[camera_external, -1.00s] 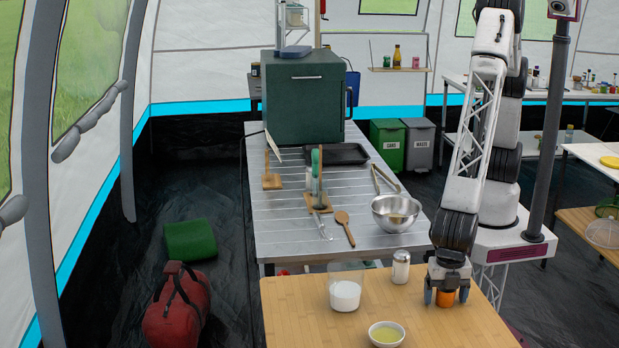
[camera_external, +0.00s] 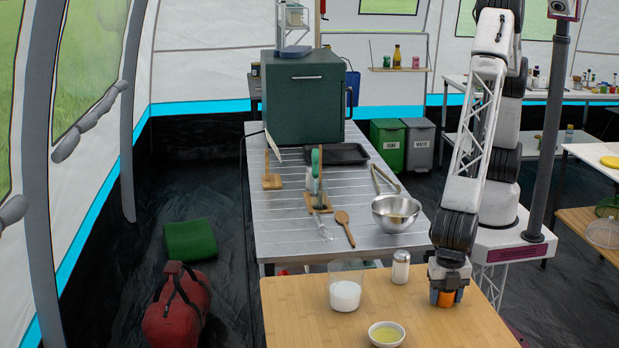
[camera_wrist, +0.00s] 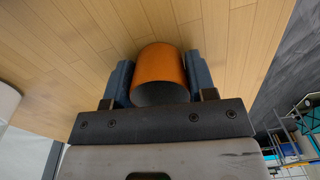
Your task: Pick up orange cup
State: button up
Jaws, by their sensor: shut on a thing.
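The orange cup (camera_external: 446,298) is at the right side of the wooden table in the external view, below my gripper (camera_external: 446,296). In the wrist view the orange cup (camera_wrist: 160,70) sits between the two blue-grey fingers of my gripper (camera_wrist: 158,80), one on each side of it. My gripper is shut on the cup. The cup's open mouth faces the gripper's palm. I cannot tell whether its base touches the table.
On the wooden table (camera_external: 300,325) are a glass of white contents (camera_external: 345,293), a metal-topped shaker (camera_external: 401,267) close to the left of my gripper, and a small bowl of yellow liquid (camera_external: 386,334). A steel bowl (camera_external: 396,212) stands on the metal table behind.

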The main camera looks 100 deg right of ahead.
jog(key=shift+r, duration=0.1)
jog(key=shift+r, duration=0.75)
notch_tip(320, 180, up, 2)
jog(key=shift+r, duration=0.1)
jog(key=s+d, duration=0.3)
jog(key=d, duration=0.1)
jog(key=s+d, duration=0.3)
jog(key=d, duration=0.1)
jog(key=s+d+r, duration=0.1)
jog(key=s+d, duration=0.2)
jog(key=d, duration=0.1)
jog(key=shift+s+d, duration=0.35)
jog(key=shift+d, duration=0.05)
jog(key=shift+a, duration=0.1)
